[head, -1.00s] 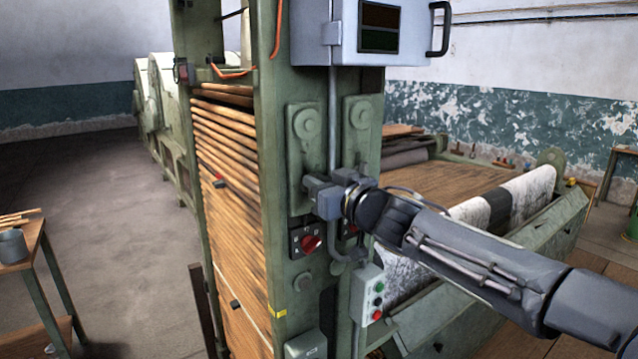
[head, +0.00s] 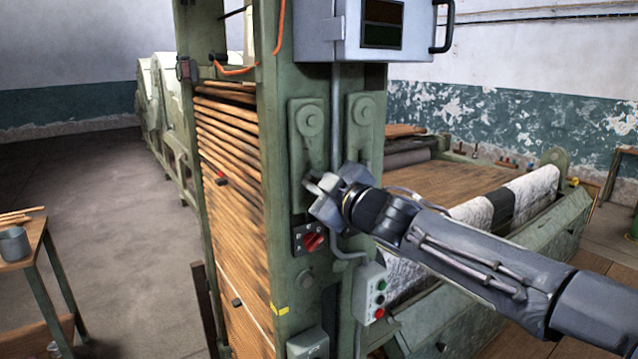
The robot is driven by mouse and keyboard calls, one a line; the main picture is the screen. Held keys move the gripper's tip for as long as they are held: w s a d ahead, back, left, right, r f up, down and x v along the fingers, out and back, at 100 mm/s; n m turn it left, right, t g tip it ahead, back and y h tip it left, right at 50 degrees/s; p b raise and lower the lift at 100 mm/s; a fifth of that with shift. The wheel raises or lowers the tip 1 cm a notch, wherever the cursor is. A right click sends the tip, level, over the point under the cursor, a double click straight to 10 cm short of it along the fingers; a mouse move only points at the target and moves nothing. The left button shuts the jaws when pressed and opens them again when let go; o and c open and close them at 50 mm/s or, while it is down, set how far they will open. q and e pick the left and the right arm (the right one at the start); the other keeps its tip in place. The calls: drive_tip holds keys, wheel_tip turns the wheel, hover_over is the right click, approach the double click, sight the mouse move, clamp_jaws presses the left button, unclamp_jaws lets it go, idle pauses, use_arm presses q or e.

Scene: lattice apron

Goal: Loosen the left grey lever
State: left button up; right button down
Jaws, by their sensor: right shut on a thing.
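My right gripper (head: 318,193) reaches in from the right and is shut at the lower part of the left green plate (head: 308,150) on the machine's post. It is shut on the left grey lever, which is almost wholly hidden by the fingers. The gripper is tilted, its body turned about the wrist's axis. A round green boss (head: 309,121) sits above it on the same plate. A second plate with a like boss (head: 362,111) is to the right; its lower part is hidden behind my gripper. My left gripper is not in view.
A red rotary switch (head: 315,241) is just below the gripper. A button box (head: 371,292) on a conduit hangs lower right. A grey cabinet (head: 338,34) overhangs above. Wooden sticks (head: 232,190) fill the frame at left. A small table (head: 30,245) stands far left; the floor between is clear.

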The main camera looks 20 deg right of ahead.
drive_tip(key=shift+f+n+b, duration=0.2)
drive_tip(key=shift+n+b, duration=0.1)
drive_tip(key=shift+n, duration=1.5)
drive_tip(key=c, duration=1.5)
unclamp_jaws()
drive_tip(key=shift+o, duration=0.2)
drive_tip(key=p+v, duration=0.1)
drive_tip(key=v, duration=0.6)
drive_tip(key=shift+s, duration=0.2)
drive_tip(key=shift+f, duration=0.1)
